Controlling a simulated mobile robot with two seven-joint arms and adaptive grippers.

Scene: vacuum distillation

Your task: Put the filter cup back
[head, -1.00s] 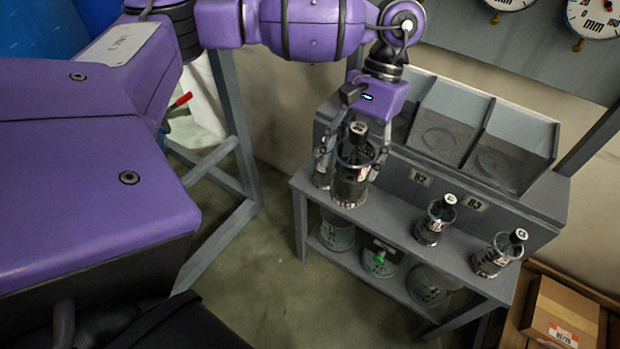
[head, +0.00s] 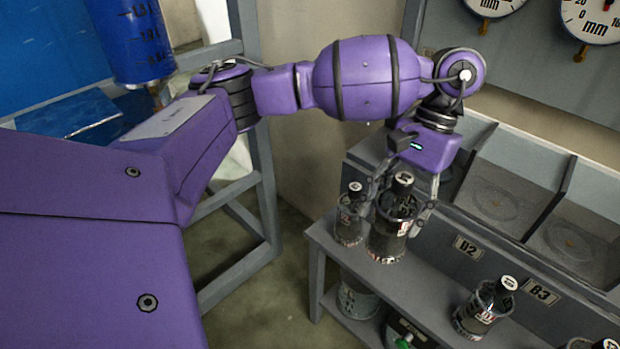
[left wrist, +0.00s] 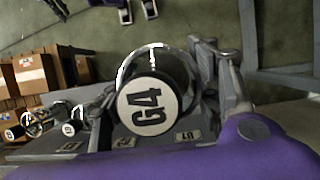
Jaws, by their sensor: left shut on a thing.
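My left gripper (head: 402,206) is shut on the filter cup (head: 386,240), a dark clear-walled cup with a black stopper and a white top label. It is upright at the left part of the grey rack's upper shelf (head: 412,287). I cannot tell whether its base touches the shelf. In the left wrist view the cup (left wrist: 148,106) shows its top, marked G4, between the fingers (left wrist: 170,92). My right gripper is not in view.
A smaller cup (head: 349,222) stands close left of the held one. Another cup (head: 484,310) stands further right on the shelf. Sloped bays with plates B2 (head: 467,247) and B3 (head: 540,292) line the back. Boxes (left wrist: 35,75) show in the wrist view.

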